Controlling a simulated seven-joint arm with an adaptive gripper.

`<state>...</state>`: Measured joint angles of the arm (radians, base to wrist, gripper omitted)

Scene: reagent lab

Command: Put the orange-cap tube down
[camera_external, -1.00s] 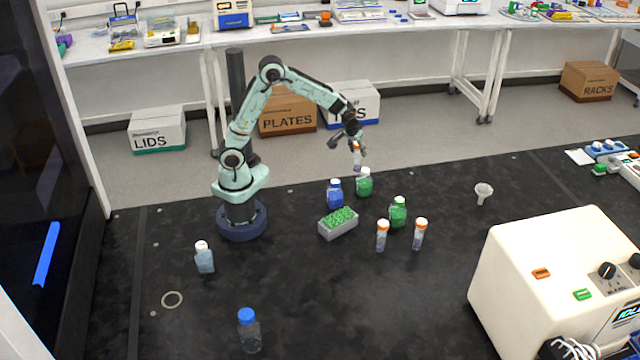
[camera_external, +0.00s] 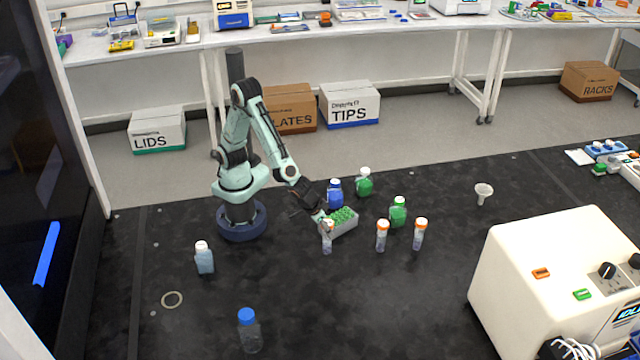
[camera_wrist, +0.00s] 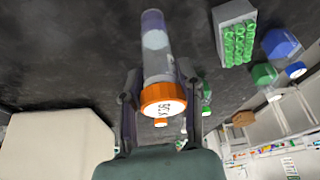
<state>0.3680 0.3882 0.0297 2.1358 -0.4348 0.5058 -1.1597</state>
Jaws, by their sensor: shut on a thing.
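My gripper (camera_external: 323,218) is shut on an orange-cap tube (camera_external: 327,245), which hangs cap up from it just in front of the grey rack. In the wrist view the orange cap and clear body of this tube (camera_wrist: 157,55) show between the fingers (camera_wrist: 160,90). I cannot tell whether its lower end touches the black bench. Two more orange-cap tubes, one at the left (camera_external: 381,238) and one at the right (camera_external: 419,235), stand upright to the right of my gripper.
The grey rack (camera_external: 345,231) with green-topped tubes is close behind the held tube. A blue bottle (camera_external: 335,194) and two green bottles (camera_external: 364,184) (camera_external: 398,213) stand beyond. The bench (camera_external: 330,300) is clear in front. A white machine (camera_external: 540,280) is at right.

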